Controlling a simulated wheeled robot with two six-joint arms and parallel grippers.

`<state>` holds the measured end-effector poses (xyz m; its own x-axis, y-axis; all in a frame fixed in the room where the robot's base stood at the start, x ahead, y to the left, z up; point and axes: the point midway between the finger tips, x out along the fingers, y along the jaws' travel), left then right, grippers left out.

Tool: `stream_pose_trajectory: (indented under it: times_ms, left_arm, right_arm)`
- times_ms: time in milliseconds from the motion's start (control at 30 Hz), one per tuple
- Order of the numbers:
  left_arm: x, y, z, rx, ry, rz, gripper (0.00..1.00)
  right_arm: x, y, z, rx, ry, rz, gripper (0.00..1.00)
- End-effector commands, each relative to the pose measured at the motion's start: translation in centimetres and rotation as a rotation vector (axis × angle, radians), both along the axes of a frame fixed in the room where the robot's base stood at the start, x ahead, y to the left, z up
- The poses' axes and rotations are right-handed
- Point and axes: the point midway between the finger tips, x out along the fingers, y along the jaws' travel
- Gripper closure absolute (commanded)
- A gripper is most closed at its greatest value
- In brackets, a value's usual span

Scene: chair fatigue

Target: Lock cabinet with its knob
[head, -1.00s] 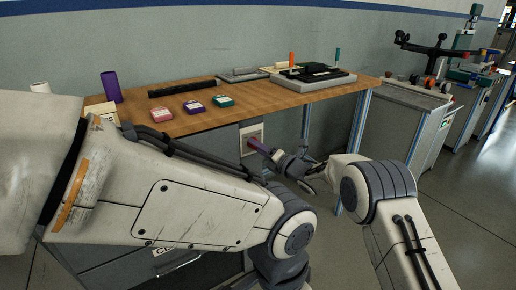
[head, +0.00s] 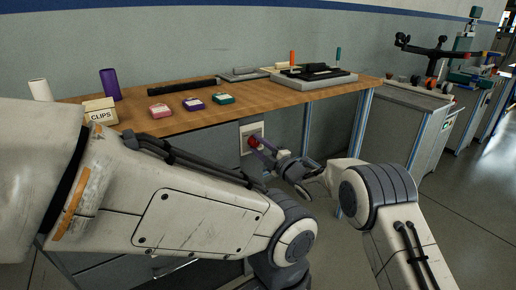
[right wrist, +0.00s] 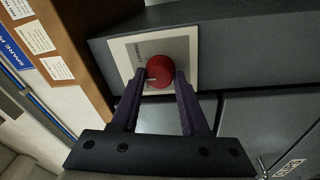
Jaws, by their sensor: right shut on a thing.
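The red knob (right wrist: 160,69) sits on a pale square plate (right wrist: 125,55) with small dark print, on the grey cabinet front (right wrist: 250,60). My right gripper (right wrist: 160,76) has its two purple fingers on either side of the knob and is shut on it. A short pale mark shows on the knob's lower left in the right wrist view. In the head view the knob (head: 253,141) shows red at the fingertips, below the bench top. My left arm crosses the lower left of the head view, and its gripper does not show.
Blue-grey bench legs (head: 362,130) stand to the right. Open floor (head: 465,185) lies further right.

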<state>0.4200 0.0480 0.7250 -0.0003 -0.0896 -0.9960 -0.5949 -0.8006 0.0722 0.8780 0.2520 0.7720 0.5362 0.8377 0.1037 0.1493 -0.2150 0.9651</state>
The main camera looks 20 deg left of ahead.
Motion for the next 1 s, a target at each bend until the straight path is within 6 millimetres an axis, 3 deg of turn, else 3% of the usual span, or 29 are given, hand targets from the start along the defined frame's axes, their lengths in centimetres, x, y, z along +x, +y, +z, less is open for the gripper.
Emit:
stream_pose_trajectory:
  times_ms: [600,1000]
  left_arm:
    - [0.0,0.0,-0.17,0.0,0.0,0.0,0.5]
    - [0.0,0.0,-0.04,0.0,0.0,0.0,0.5]
  right_arm:
    - [0.0,-0.05,0.0,0.336,0.431,-0.003,1.0]
    - [-0.03,-0.03,-0.05,0.442,0.57,-0.004,1.0]
